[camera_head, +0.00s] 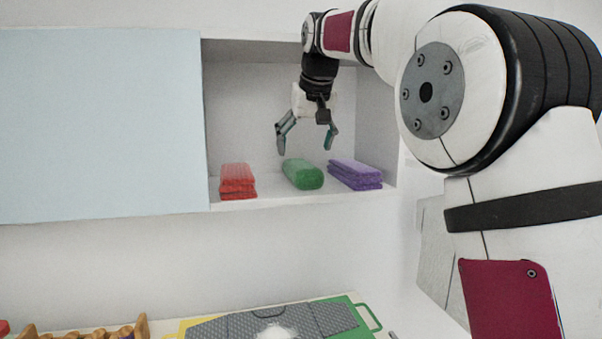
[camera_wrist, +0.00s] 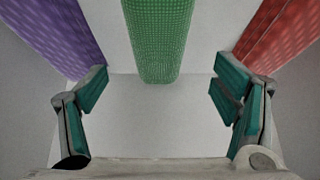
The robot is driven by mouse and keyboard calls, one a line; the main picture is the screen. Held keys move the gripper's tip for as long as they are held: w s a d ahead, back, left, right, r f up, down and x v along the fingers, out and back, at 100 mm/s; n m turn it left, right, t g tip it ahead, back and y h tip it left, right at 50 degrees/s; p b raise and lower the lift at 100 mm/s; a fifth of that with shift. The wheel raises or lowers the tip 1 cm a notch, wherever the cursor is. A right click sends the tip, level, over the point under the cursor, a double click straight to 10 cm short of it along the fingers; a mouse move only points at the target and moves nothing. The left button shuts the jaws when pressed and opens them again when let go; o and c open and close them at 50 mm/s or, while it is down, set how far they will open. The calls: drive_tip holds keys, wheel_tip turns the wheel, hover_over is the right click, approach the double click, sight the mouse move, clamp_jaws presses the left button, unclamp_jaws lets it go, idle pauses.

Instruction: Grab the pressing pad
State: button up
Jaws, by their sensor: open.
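Three textured items lie side by side on the cabinet shelf (camera_head: 290,195): a red stacked block (camera_head: 238,181), a rounded green bar (camera_head: 303,174) and a purple stacked block (camera_head: 356,174). I cannot tell from looks alone which is the pressing pad. My gripper (camera_head: 306,146) is open and empty, pointing down above the green bar. In the wrist view the green bar (camera_wrist: 158,40) lies centrally between the spread fingers (camera_wrist: 160,88), apart from both. The purple block (camera_wrist: 50,30) is at the left there and the red block (camera_wrist: 278,38) at the right.
A pale blue panel (camera_head: 100,125) covers the cabinet's left part. The cabinet's right wall (camera_head: 376,130) stands close to the purple block. Below are a grey board (camera_head: 235,327), a green handled board (camera_head: 368,314) and a wooden rack (camera_head: 85,334).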

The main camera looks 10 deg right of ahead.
sight(302, 163)
drive_tip(key=shift+p+x, duration=0.8)
drive_tip(key=shift+x, duration=3.1)
drive_tip(key=shift+d, duration=0.1)
drive_tip(key=c, duration=1.5)
